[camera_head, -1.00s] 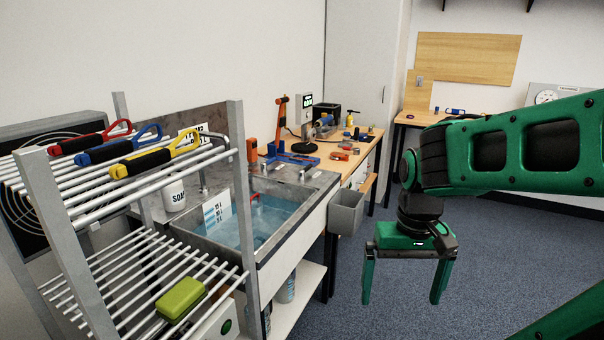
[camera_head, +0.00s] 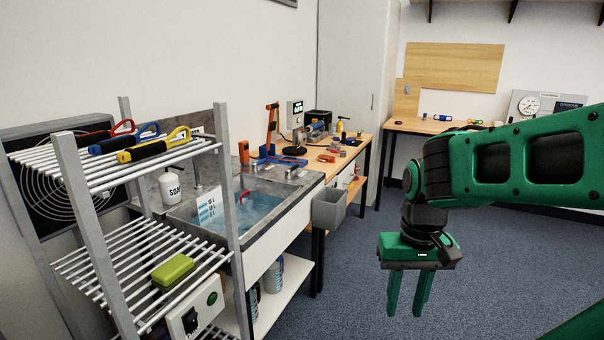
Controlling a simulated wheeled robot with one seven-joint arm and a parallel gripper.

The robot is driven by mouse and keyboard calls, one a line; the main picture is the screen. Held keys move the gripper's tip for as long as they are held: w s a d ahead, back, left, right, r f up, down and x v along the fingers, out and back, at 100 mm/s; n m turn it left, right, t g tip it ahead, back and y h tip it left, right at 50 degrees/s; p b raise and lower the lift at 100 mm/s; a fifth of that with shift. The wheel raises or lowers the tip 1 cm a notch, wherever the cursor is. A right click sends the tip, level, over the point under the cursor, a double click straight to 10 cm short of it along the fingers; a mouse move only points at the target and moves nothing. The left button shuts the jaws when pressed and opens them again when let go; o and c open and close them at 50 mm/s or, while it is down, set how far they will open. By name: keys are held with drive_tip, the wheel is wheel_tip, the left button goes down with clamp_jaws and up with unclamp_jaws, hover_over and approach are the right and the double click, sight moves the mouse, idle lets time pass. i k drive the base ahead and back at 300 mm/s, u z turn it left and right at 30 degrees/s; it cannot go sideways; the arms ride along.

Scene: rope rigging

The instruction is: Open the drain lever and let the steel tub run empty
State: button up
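The steel tub (camera_head: 190,232) is set in the bench at centre left and holds blue water (camera_head: 258,212). A white level card with blue marks (camera_head: 209,207) stands at its left side. A small red part (camera_head: 244,196) shows at the water near the tub's back; I cannot tell whether it is the drain lever. No other lever is clear, and the tub's underside is partly hidden by the rack. My gripper (camera_head: 407,312) hangs over the floor to the right, fingers down, well apart from the tub. Its fingers show a gap with nothing between them.
A wire rack (camera_head: 70,215) with coloured-handled tools and a green sponge (camera_head: 173,270) stands at the left front, before the tub. A grey bin (camera_head: 329,209) hangs at the bench's right end. Blue carpet (camera_head: 345,265) is clear between bench and arm.

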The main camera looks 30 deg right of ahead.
sight(288, 171)
drive_tip(key=z, duration=0.3)
drive_tip(key=i, duration=1.2)
drive_tip(key=u, duration=0.2)
